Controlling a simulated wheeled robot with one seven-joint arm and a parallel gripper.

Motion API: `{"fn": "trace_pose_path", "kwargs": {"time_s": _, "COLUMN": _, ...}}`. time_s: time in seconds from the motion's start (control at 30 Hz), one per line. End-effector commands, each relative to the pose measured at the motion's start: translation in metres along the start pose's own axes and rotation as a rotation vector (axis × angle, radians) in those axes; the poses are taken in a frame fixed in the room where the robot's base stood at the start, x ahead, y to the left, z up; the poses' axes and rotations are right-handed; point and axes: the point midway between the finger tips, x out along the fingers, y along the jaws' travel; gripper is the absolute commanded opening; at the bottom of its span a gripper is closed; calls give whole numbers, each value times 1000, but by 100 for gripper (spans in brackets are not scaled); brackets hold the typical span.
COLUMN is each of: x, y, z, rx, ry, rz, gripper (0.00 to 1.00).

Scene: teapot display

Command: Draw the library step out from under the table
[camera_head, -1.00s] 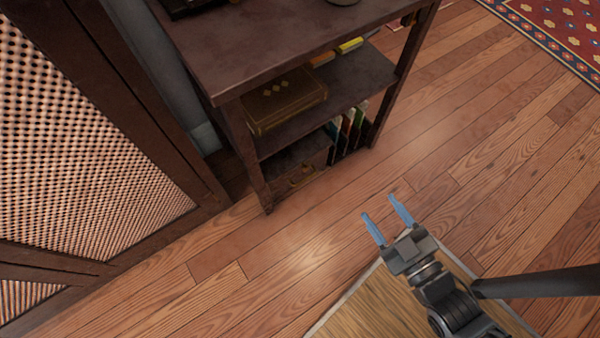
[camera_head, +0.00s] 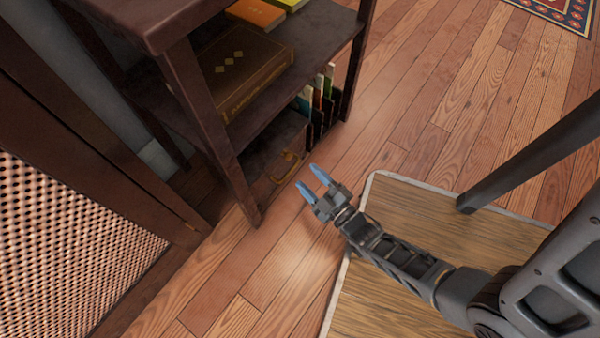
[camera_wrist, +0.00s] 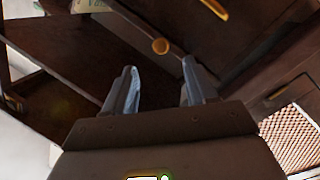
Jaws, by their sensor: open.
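Low under the dark wooden table (camera_head: 179,55), a dark box-like piece, which looks like the library step (camera_head: 268,148), sits in the bottom bay. A curved brass handle (camera_head: 287,167) is on its front. The rear of the step is hidden in shadow.
A shelf above holds a brown ornamented box (camera_head: 240,70) and an orange book (camera_head: 257,13). Upright books (camera_head: 318,105) stand right of the step. A lattice-front cabinet (camera_head: 75,235) is at left. Plank floor (camera_head: 400,100) lies clear to the right, with a patterned rug (camera_head: 565,10) beyond.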

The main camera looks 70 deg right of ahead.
Motion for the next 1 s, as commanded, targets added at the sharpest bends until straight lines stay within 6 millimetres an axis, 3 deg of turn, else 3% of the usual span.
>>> {"fn": "trace_pose_path", "kwargs": {"time_s": 0.47, "x": 5, "y": -1, "z": 3, "rx": -5, "ry": 0, "rz": 4, "gripper": 56}}
{"fn": "trace_pose_path", "kwargs": {"time_s": 1.0, "x": 72, "y": -2, "z": 3, "rx": -5, "ry": 1, "rz": 5, "gripper": 56}}
